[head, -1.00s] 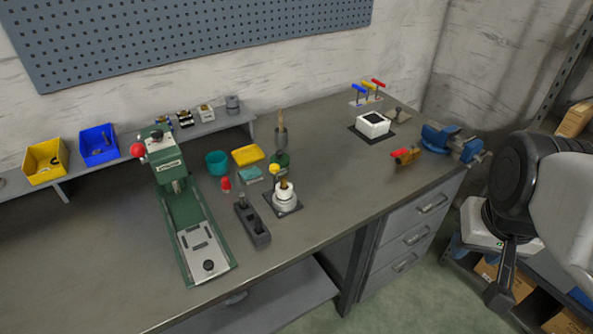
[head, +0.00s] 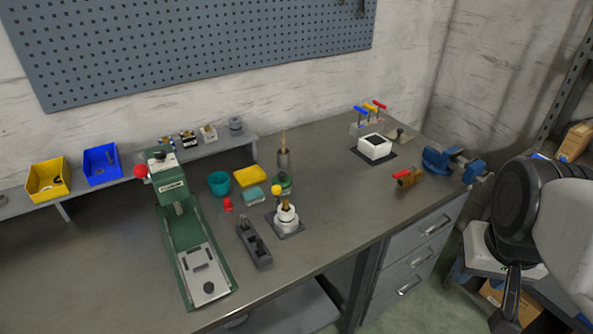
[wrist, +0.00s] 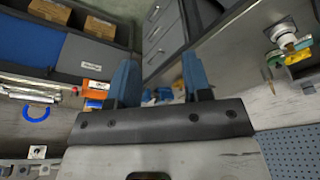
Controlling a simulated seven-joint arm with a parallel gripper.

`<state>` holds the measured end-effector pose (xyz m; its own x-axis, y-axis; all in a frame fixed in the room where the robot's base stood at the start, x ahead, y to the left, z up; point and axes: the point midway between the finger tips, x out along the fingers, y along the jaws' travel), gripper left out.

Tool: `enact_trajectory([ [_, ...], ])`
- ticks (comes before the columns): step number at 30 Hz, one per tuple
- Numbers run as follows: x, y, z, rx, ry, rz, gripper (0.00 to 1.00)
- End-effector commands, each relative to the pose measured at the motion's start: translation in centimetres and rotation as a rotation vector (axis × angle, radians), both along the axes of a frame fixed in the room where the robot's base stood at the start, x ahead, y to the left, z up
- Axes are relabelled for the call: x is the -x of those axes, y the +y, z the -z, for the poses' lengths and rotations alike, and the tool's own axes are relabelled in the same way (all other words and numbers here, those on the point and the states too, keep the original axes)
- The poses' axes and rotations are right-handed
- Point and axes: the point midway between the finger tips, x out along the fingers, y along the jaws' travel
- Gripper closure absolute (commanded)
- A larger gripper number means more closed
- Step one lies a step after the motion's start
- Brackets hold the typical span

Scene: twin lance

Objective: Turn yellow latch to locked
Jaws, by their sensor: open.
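A white round fixture (head: 286,217) stands on a dark square plate near the middle of the bench in the head view. A small yellow T-handle (head: 367,108) stands between a blue and a red one at the back right. I cannot tell for sure which yellow part is the latch, nor its lock position. My gripper (wrist: 158,75) is open and empty in the wrist view, its two blue fingers apart. It is away from both yellow parts.
A green press (head: 185,230) stands left on the bench, with a dark grey block (head: 254,245) beside it. A white box (head: 375,147), a red-handled valve (head: 408,177) and a blue vise (head: 448,162) are at right. The front middle right of the bench is clear.

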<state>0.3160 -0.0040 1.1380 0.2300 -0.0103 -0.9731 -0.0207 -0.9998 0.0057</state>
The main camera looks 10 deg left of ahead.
Motion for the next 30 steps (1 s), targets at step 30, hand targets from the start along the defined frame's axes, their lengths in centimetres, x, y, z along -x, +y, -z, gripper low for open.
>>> enact_trajectory([
  [30,-12.6,7.9,-1.8,0.184,0.128,-0.588,0.44],
])
